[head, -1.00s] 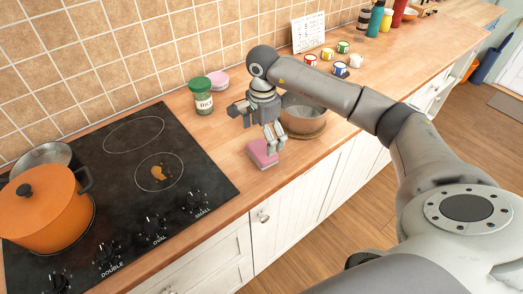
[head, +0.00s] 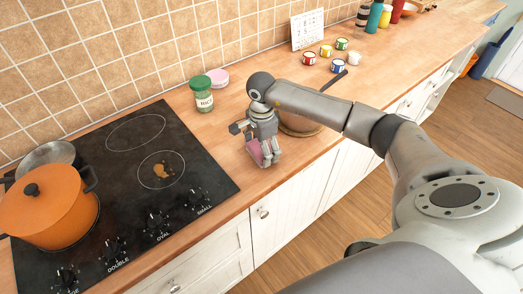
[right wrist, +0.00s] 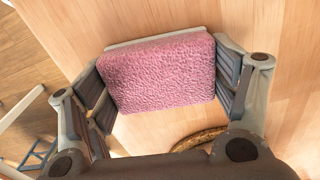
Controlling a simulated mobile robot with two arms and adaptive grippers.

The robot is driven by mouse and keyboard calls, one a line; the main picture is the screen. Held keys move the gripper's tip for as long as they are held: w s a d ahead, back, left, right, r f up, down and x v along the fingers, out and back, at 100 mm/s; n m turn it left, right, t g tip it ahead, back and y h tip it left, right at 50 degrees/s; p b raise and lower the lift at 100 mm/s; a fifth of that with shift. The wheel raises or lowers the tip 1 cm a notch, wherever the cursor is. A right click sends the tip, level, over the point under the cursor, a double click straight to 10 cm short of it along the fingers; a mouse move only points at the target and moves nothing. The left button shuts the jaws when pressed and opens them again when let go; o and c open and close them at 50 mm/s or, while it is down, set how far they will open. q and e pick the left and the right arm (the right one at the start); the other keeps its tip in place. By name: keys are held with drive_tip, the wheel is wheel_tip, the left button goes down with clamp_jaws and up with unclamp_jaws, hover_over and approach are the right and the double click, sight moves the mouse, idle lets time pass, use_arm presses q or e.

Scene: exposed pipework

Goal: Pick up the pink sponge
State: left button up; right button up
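The pink sponge (right wrist: 160,72) fills the middle of the right wrist view, its textured pink face toward the camera and a pale edge along its far side. My right gripper (right wrist: 166,88) has a finger against each end of the sponge and appears closed on it. I cannot tell whether the sponge touches the counter. My left gripper is not in view.
The black hob (head: 110,215) with an orange pot (head: 48,205) is to the left. A green-lidded jar (head: 203,97) and a pink round tin (head: 216,78) stand behind the gripper. Small colored tins (head: 325,51) stand farther back.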

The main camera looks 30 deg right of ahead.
drive_tip(key=shift+c, duration=0.6)
drive_tip(key=shift+r, duration=0.1)
drive_tip(key=shift+r+b, duration=0.5)
drive_tip(key=shift+b, duration=0.1)
drive_tip(key=s+r+b, duration=0.1)
drive_tip(key=r, duration=0.1)
drive_tip(key=s+r, duration=0.1)
drive_tip(key=r, duration=0.1)
drive_tip(key=s+r+b, duration=0.1)
drive_tip(key=s+r, duration=0.1)
drive_tip(key=shift+d+r+b, duration=0.25)
drive_tip(key=shift+d+b, duration=0.05)
drive_tip(key=shift+b, duration=0.05)
drive_tip(key=shift+s+d+r+b, duration=0.15)
drive_tip(key=shift+s+r+b, duration=0.55)
drive_tip(key=shift+s, duration=0.95)
drive_tip(key=shift+s+d+r+b, duration=0.15)
drive_tip(key=shift+s+r+b, duration=0.15)
drive_tip(key=shift+s+r, duration=1.1)
drive_tip(key=shift+s+d+r+b, duration=0.15)
drive_tip(key=shift+s+r+b, duration=0.4)
drive_tip(key=shift+s, duration=1.4)
